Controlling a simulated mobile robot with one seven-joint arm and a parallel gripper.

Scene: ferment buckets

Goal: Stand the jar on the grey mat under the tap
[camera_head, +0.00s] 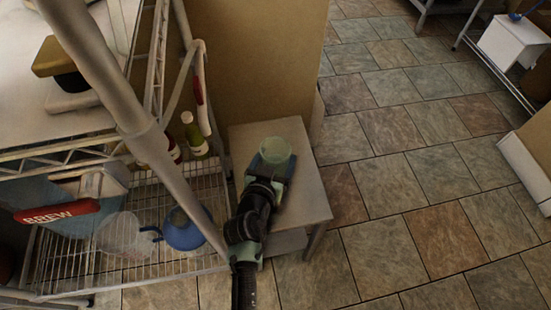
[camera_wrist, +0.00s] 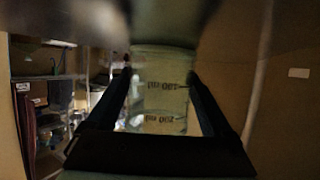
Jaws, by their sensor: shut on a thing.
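The jar (camera_head: 276,151) is pale green and see-through, and it is at the far end of my arm, over the small light table (camera_head: 305,190). My gripper (camera_head: 272,162) is shut on it. In the wrist view the jar (camera_wrist: 160,100) fills the space between the two dark fingers of my gripper (camera_wrist: 161,82), with dark measuring marks on its wall. I cannot tell whether its base touches the table. The grey mat cannot be picked out for certain. A pale curved tube with a red part (camera_head: 200,90) hangs by the rack; I cannot tell whether it is the tap.
A wire rack (camera_head: 75,275) stands left of the table. A red BREW label (camera_head: 57,211) shows at left. A tan panel (camera_head: 255,60) rises behind the table.

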